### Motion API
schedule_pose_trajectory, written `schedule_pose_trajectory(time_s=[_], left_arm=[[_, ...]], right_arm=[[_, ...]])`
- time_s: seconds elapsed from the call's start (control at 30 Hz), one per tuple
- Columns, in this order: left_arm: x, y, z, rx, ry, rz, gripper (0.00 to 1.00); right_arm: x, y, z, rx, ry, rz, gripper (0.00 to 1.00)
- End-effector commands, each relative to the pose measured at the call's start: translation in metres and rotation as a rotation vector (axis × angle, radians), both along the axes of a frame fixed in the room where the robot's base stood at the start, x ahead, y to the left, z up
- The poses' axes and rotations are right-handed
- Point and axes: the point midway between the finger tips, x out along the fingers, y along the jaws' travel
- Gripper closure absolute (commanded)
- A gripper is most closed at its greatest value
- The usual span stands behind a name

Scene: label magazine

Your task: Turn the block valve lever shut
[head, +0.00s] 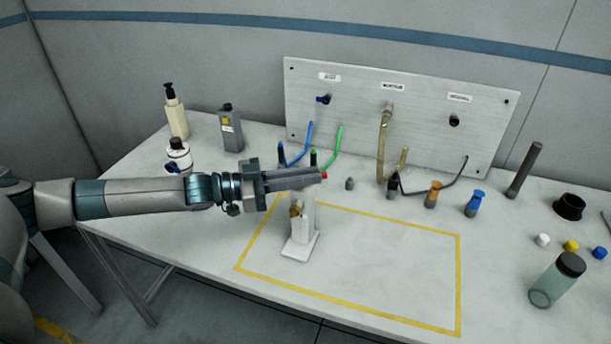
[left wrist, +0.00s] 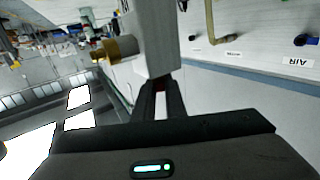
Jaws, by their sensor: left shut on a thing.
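The block valve is a white upright stand (head: 300,238) on a flat foot, with a brass fitting (head: 295,211) on its side. It stands on the table at the left part of the yellow outline. My left gripper (head: 312,178) is shut at the top of the stand. A small red end, apparently the valve lever (head: 323,175), shows at its fingertips; the fingers hide the rest. In the left wrist view the fingers (left wrist: 161,98) reach to the white stand (left wrist: 155,40), with the brass fitting (left wrist: 118,47) beside it. The lever's angle is hard to tell. My right gripper is not in view.
A grey panel (head: 340,85) with labelled ports and hoses stands behind. A grey bottle (head: 230,130) and a cream pump bottle (head: 175,112) stand back left. An orange fitting (head: 433,194), a blue fitting (head: 475,203) and a jar (head: 555,281) are on the right. The yellow outline's (head: 459,285) right part is clear.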

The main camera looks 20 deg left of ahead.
Motion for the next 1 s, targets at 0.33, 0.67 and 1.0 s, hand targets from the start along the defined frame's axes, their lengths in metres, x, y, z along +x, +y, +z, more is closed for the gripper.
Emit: schedule_pose_trajectory(time_s=[0.33,0.67,1.0], left_arm=[[0.000,0.000,0.000,0.001,0.001,-0.001,0.75],[0.000,0.000,0.000,0.000,0.000,-0.001,0.70],[-0.011,0.021,-0.002,0.002,0.001,0.002,0.70]], right_arm=[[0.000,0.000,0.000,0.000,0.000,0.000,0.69],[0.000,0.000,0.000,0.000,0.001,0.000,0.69],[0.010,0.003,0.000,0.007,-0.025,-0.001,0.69]])
